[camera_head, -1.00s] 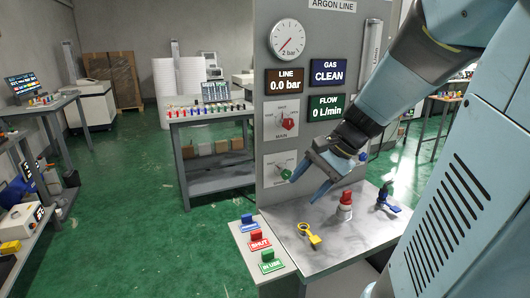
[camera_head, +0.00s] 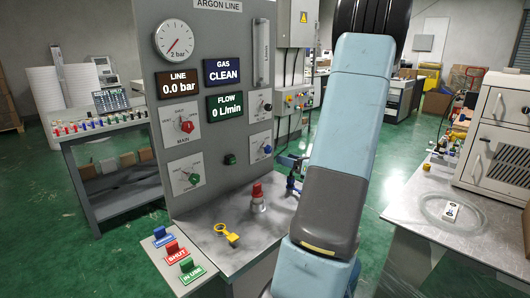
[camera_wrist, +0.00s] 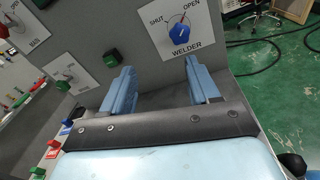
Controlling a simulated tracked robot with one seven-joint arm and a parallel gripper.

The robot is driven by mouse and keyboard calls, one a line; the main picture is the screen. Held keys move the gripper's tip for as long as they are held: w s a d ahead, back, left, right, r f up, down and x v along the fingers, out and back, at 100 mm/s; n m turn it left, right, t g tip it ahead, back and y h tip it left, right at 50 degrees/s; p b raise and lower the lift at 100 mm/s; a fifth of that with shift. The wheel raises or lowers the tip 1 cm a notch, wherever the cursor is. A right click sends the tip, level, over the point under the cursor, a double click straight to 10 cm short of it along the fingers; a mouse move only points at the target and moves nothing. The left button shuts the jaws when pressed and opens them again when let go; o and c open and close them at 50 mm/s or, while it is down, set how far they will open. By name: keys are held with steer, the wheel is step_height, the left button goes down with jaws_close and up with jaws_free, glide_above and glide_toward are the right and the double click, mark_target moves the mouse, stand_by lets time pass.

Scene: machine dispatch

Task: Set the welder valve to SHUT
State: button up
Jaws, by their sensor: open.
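The welder valve is a blue round knob (camera_wrist: 183,30) on a white plate marked SHUT at left and OPEN at upper right. Its white pointer line points up towards OPEN. In the head view the small blue knob (camera_head: 267,149) is at the panel's lower right. My gripper (camera_wrist: 159,66) is open and empty, its two blue fingers apart and pointing at the grey panel. In the wrist picture the knob lies above the gap, nearer the right finger, and apart from both. In the head view my arm hides most of the gripper.
The panel also carries a red MAIN knob (camera_head: 186,126), a green knob (camera_head: 193,178) and a dark green button (camera_head: 230,159). SHUT (camera_head: 177,253) and other tags lie at left.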

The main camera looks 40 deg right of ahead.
mark_target(270, 150)
steer(key=shift+m+t+h, duration=0.3)
steer(key=shift+m+h, duration=0.4)
steer(key=shift+m, duration=0.1)
steer(key=w, duration=1.3)
steer(key=shift+d+f, duration=0.35)
steer(key=shift+f, duration=0.05)
steer(key=shift+s, duration=0.1)
